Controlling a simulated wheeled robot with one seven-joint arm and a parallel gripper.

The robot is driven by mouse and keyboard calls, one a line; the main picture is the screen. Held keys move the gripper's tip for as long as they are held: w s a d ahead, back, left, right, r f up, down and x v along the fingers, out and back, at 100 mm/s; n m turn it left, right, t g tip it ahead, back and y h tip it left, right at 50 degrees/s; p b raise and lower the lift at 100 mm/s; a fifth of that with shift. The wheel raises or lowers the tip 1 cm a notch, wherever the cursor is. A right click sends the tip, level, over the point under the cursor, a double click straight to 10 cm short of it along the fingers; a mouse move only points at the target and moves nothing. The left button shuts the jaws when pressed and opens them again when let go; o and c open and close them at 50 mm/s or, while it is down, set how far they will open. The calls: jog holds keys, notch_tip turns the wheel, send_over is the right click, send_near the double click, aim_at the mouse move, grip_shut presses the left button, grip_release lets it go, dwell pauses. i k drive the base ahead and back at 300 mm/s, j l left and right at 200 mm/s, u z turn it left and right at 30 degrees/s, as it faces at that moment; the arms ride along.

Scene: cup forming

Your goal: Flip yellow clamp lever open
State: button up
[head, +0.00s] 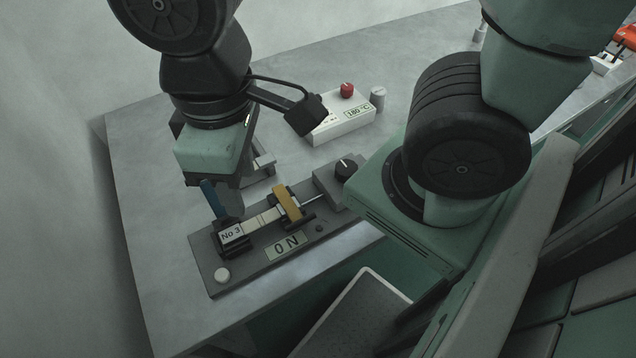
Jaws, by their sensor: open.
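The yellow clamp lever (287,202) sits on a dark clamp near the right part of a grey fixture plate (262,266), beside a pale strip (264,219). It leans across the strip; its exact angle is hard to tell. A blue lever (209,198) stands steeply at the left end of the strip, behind the "No 3" label (231,234). My gripper (231,203) is left of the yellow lever and apart from it, close beside the blue lever. It is open; its fingertips are dark and partly hidden by its own body.
A dark knob (345,169) on a grey block is right of the yellow lever. A white box reading "180 °C" (343,124) with a red button (347,90) stands behind. A white button (222,275) is at the plate's front left. The table's left side (150,215) is clear.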

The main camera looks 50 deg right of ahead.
aim_at(290, 208)
jog(key=k+l, duration=0.3)
jog(key=k+l+u, duration=0.1)
jog(key=k+l, duration=0.2)
jog(key=k, duration=0.25)
jog(key=k+l, duration=0.3)
jog(key=k, duration=0.15)
